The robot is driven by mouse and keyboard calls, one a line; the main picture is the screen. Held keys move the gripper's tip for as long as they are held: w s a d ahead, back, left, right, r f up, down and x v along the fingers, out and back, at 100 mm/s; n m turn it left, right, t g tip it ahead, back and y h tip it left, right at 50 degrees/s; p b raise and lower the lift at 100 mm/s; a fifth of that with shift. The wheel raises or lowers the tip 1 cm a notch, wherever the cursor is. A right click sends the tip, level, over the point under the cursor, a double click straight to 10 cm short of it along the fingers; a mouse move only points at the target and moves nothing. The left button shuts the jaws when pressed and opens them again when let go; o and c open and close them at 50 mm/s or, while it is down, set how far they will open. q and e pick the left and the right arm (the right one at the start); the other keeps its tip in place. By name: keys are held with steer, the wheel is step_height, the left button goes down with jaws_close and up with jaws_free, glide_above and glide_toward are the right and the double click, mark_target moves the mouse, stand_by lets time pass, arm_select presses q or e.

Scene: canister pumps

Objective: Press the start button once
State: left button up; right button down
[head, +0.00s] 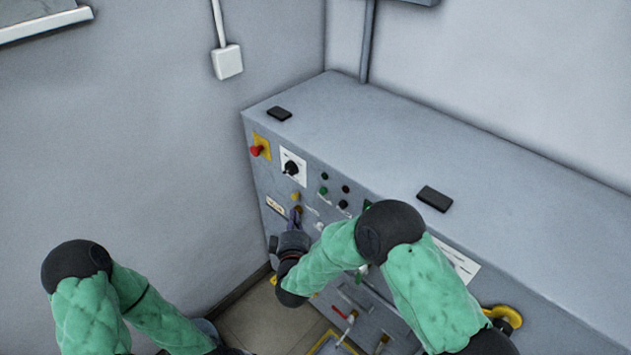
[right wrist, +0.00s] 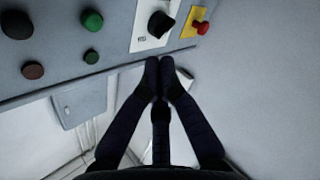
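The control panel has a green button (head: 325,176) above another green button (head: 323,190). Both also show in the right wrist view, one bright green (right wrist: 92,21) and one darker green (right wrist: 91,57). I cannot read a label that tells which is the start button. My right gripper (head: 295,216) is in front of the panel, below these buttons in the head view. In the right wrist view its fingertips (right wrist: 159,68) meet with nothing between them, near the panel's edge and apart from the green buttons. My left gripper is out of view; only its arm shows.
A black rotary switch (head: 291,168) on a white plate and a red button (head: 257,151) on yellow sit left of the green buttons. A black button (right wrist: 17,24) and a dark red one (right wrist: 32,70) are close by. The cabinet top (head: 360,140) is mostly clear.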

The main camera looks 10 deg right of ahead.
mark_target(323, 191)
steer(key=shift+r, duration=0.2)
steer(key=w+d+b, duration=0.1)
steer(key=w+d, duration=0.4)
steer(key=d, duration=0.2)
stand_by(0.6)
steer(key=shift+d, duration=0.1)
steer(key=shift+d, duration=0.1)
stand_by(1.2)
steer(key=shift+w+d+b, duration=0.2)
steer(key=shift+d+b, duration=0.1)
steer(key=shift+b, duration=0.05)
